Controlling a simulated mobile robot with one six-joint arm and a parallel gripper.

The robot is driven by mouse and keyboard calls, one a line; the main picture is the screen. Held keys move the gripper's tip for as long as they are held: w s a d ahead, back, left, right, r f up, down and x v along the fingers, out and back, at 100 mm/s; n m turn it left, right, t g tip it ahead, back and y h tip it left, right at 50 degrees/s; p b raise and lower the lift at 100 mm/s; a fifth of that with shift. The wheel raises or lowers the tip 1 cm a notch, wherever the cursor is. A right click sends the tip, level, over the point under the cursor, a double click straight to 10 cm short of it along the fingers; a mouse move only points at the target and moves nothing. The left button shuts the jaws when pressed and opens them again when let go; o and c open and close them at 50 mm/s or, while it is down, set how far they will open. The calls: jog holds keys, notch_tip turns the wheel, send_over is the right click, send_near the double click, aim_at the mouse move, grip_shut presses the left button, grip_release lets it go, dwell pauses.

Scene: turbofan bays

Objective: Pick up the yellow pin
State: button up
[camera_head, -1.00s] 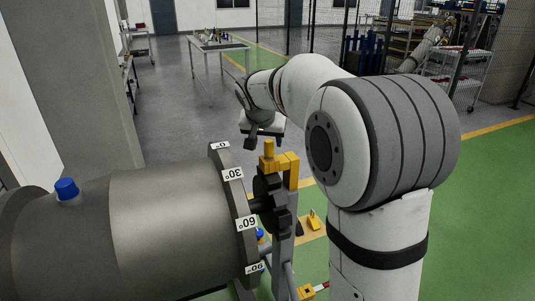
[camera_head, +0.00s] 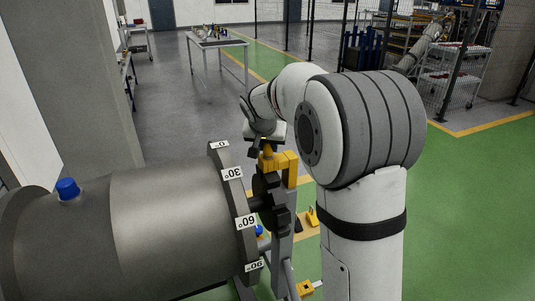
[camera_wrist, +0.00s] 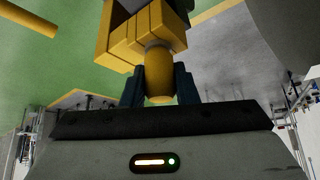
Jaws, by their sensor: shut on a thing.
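The yellow pin (camera_wrist: 159,80) stands in a yellow bracket (camera_head: 287,163) beside the flange of the large grey engine casing. In the wrist view the pin's rounded head is between the two dark fingers of my gripper (camera_wrist: 160,88), which are shut on it. The pin's shank is hidden in the bracket block (camera_wrist: 148,28). In the head view my gripper (camera_head: 266,146) is at the top of the bracket, and the pin is mostly covered by it.
The grey engine casing (camera_head: 150,230), with numbered angle labels on its flange (camera_head: 233,187) and a blue cap (camera_head: 67,188), fills the lower left. A dark toothed wheel (camera_head: 266,203) sits below the bracket. A table (camera_head: 217,43) stands far back; green floor lies open at right.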

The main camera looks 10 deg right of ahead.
grip_shut()
jog(key=shift+r, duration=0.15)
notch_tip(320, 180, up, 18)
dwell(0.5)
